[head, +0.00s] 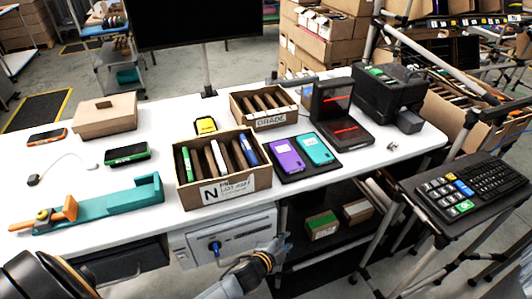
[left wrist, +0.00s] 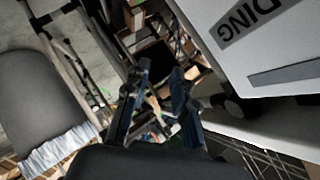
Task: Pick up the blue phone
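A blue phone (head: 248,150) stands on edge at the right end of the cardboard carton (head: 222,190) labelled N. A green and a white item stand in the same carton, and its lower part is hidden by the carton wall. My left gripper (head: 281,246) is in front of the table, below its front edge and well apart from the phone. In the left wrist view its two fingers (left wrist: 160,80) are spread with nothing held between them. My right gripper does not show.
A black tray (head: 330,158) with a purple phone (head: 286,158) and a teal phone (head: 315,150) lies right of the carton. A second carton (head: 270,120) stands behind. A teal holder (head: 100,203) lies left. A keypad stand (head: 455,195) is at right.

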